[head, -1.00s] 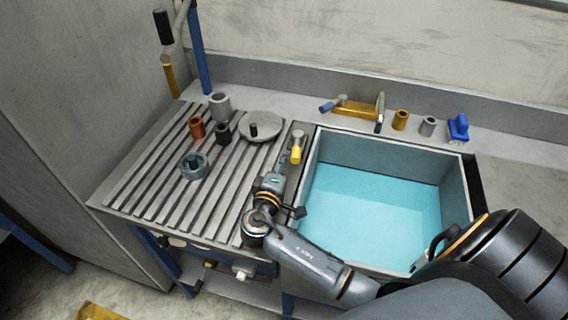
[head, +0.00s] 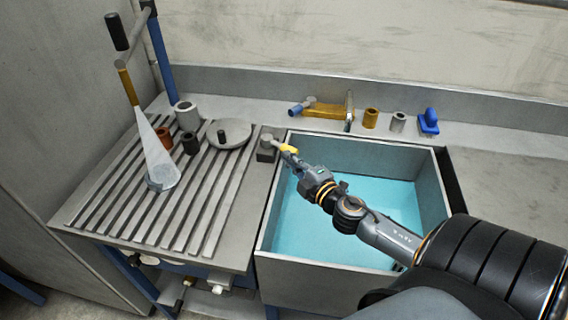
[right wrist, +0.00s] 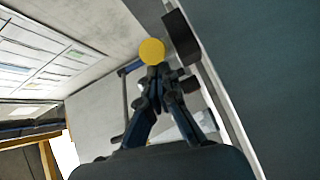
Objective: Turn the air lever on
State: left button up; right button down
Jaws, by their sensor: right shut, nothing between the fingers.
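The lever with the yellow tip (head: 289,149) sits on a small grey block (head: 267,151) between the slatted board and the sink. It points right, towards the sink. My right gripper (head: 298,160) is shut and empty, its fingertips at the yellow tip; I cannot tell whether they touch. In the right wrist view the round yellow tip (right wrist: 151,51) is just beyond the closed fingertips (right wrist: 160,78). A pale cone of air (head: 154,145) runs from the brass nozzle (head: 127,86) down to the round glass dish (head: 163,174). My left gripper is not in view.
The sink (head: 270,235) with blue water lies under my right arm. A grey disc (head: 240,128) and several small cups stand on the slatted board (head: 125,215). Behind the sink are a brass tap (head: 330,110), a brass cup (head: 370,118), a grey cup (head: 398,122) and a blue item (head: 428,122).

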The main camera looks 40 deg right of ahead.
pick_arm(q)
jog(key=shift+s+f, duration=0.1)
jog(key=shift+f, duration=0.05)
pick_arm(e)
jog(key=shift+d, duration=0.7)
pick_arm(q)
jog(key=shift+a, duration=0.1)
pick_arm(e)
jog(key=shift+d+r, duration=0.1)
